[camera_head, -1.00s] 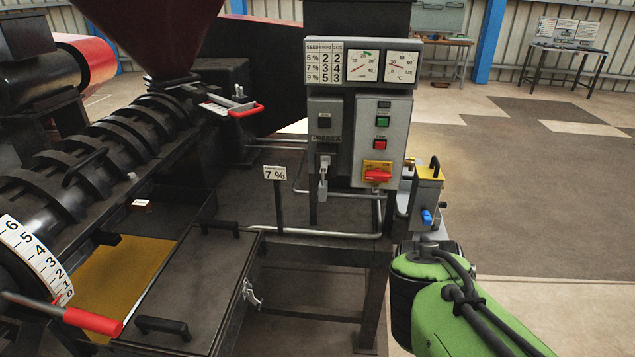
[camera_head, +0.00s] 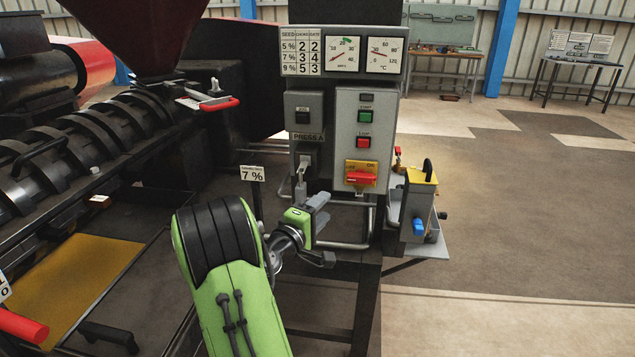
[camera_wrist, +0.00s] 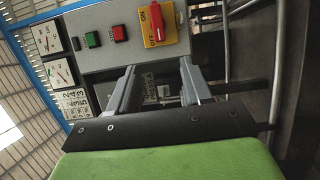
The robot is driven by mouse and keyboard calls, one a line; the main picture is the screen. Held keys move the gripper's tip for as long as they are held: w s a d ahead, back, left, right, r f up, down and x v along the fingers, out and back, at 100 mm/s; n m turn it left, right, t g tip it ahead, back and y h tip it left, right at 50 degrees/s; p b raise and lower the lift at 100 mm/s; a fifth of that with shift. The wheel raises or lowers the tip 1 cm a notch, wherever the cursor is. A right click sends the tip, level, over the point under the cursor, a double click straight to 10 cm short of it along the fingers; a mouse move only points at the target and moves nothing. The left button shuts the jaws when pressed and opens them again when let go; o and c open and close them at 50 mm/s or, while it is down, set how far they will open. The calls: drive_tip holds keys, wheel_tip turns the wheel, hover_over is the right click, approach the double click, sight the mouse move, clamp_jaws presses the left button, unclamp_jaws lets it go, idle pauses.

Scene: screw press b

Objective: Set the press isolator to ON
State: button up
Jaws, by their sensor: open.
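The press isolator is a red handle (camera_head: 361,179) on a yellow plate (camera_head: 363,167), low on the grey control panel. The red handle lies level across the plate's lower part. In the wrist view the red handle (camera_wrist: 154,17) runs along the yellow plate (camera_wrist: 171,24), marked ON at one end and OFF at the other; I cannot tell which mark it is set to. My gripper (camera_head: 322,210) is open and empty, below and left of the isolator, apart from it. In the wrist view its fingers (camera_wrist: 158,68) point towards the panel, with the isolator beyond them.
Green (camera_head: 365,116) and red (camera_head: 363,142) buttons sit above the isolator. A grey box with a lever (camera_head: 301,178) hangs to the left. A pump-like unit with a yellow top (camera_head: 421,182) stands right.

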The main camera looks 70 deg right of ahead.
sight(353, 180)
drive_tip(key=s+d, duration=0.1)
drive_tip(key=d, duration=0.4)
drive_tip(key=s+d+p, duration=0.1)
drive_tip(key=d, duration=0.4)
drive_tip(key=s+d+p, duration=0.1)
drive_tip(key=d, duration=0.4)
drive_tip(key=shift+d+r, duration=0.1)
drive_tip(key=shift+d, duration=0.1)
drive_tip(key=shift+c, duration=0.5)
clamp_jaws()
